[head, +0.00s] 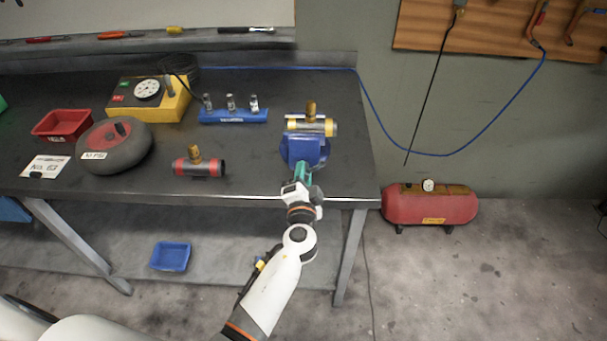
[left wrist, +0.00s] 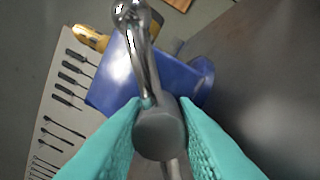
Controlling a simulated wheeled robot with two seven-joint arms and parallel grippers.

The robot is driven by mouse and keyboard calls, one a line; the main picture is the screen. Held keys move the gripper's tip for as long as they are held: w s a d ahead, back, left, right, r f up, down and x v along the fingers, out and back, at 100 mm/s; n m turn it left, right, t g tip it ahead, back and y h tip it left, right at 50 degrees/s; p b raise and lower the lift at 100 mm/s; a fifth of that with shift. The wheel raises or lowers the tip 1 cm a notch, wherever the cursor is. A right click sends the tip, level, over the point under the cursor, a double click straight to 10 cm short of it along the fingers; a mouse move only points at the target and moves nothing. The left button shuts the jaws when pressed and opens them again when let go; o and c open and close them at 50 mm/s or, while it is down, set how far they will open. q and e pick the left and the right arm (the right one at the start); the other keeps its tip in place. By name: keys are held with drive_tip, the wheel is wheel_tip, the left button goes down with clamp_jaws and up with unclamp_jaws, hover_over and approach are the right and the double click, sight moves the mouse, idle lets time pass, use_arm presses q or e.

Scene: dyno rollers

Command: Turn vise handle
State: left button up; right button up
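The blue vise (head: 304,149) stands at the right end of the workbench, with a brass and steel fitting (head: 311,125) in its jaws. In the left wrist view, the vise handle (left wrist: 143,62) is a shiny bar with a ball end, slightly tilted. It crosses the round grey screw head (left wrist: 160,135). My left gripper (head: 304,172) is at the front of the vise. Its teal fingers (left wrist: 161,106) stand apart on either side of the screw head and the handle's lower part. Whether they touch is unclear. My right gripper is out of view.
A red-ended fitting (head: 199,168), a wheel (head: 113,146), a red bin (head: 66,125), a yellow gauge box (head: 150,98) and a blue holder (head: 233,115) occupy the bench left of the vise. A red air tank (head: 430,205) stands on the floor at right.

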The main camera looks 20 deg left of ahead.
use_arm(q)
drive_tip(key=m, duration=0.2)
drive_tip(key=shift+m+b, duration=0.4)
drive_tip(key=shift+f+m, duration=0.1)
drive_tip(key=shift+m, duration=1.7)
drive_tip(key=o, duration=1)
